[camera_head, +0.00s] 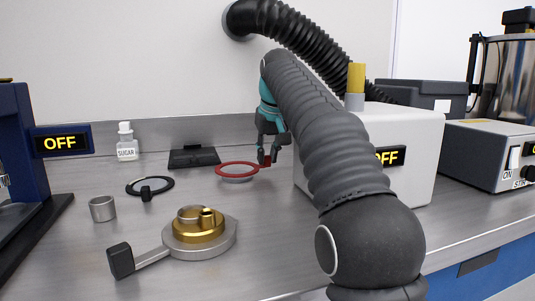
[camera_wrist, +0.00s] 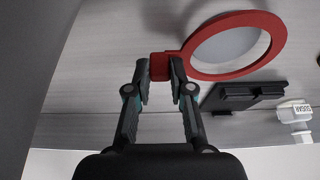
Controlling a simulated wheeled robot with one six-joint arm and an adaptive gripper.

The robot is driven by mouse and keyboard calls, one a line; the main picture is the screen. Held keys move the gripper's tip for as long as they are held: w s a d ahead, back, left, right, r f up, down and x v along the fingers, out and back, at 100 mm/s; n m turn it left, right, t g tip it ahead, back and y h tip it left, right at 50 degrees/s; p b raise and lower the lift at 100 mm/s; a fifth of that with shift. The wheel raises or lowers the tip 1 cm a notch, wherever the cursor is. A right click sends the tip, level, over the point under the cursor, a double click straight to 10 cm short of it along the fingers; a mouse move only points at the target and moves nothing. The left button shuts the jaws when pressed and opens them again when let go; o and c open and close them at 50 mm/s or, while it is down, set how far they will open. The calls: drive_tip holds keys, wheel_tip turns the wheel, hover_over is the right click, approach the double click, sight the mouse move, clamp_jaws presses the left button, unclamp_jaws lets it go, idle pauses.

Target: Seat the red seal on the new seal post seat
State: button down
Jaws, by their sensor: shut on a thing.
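The red seal (camera_head: 219,170) is a flat ring with a small tab. My gripper (camera_head: 266,158) is shut on that tab, with the ring reaching out to the left in the head view. In the wrist view my gripper (camera_wrist: 160,70) pinches the tab between both fingertips, and the red seal (camera_wrist: 222,76) lies to the upper right. A pale grey disc (camera_head: 238,180) shows under and through the ring; it may be the seal post seat. I cannot tell whether the ring touches it or hovers just above.
A black ring with a tab (camera_head: 133,188) lies to the left. A brass burner part on a grey base (camera_head: 222,240) stands in front, near a small metal cup (camera_head: 102,208). A black holder (camera_head: 194,157) and sugar bottle (camera_head: 127,145) are behind. A white box (camera_head: 420,150) stands right.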

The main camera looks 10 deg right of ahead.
drive_tip(key=shift+f+b, duration=0.65)
drive_tip(key=shift+f, duration=0.35)
drive_tip(key=c, duration=0.9)
unclamp_jaws()
drive_tip(key=shift+c, duration=0.2)
